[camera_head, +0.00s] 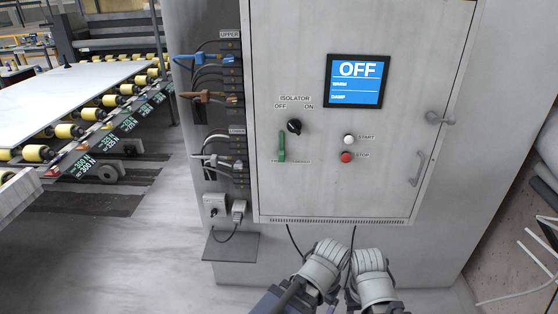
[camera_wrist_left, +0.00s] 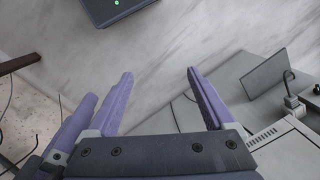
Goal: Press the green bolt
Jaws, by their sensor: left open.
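The green bolt (camera_head: 281,147) is a small upright green bar on the front of a pale grey cabinet (camera_head: 390,110), below the isolator knob. A label beneath it is too small to read. In the left wrist view my left gripper (camera_wrist_left: 160,72) is open, with nothing between its purple fingers. In the head view my two arms come in side by side at the bottom, below the cabinet door and well below the bolt; their fingers are hidden there. Another purple finger, at the left of the wrist view, seems to belong to my right gripper. The bolt is not in the wrist view.
A black isolator knob (camera_head: 294,126), a white start button (camera_head: 348,139), a red stop button (camera_head: 346,157) and a screen (camera_head: 358,81) reading OFF share the door. Cables and connectors (camera_head: 210,97) line its left side. Door handles (camera_head: 417,169) are on the right.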

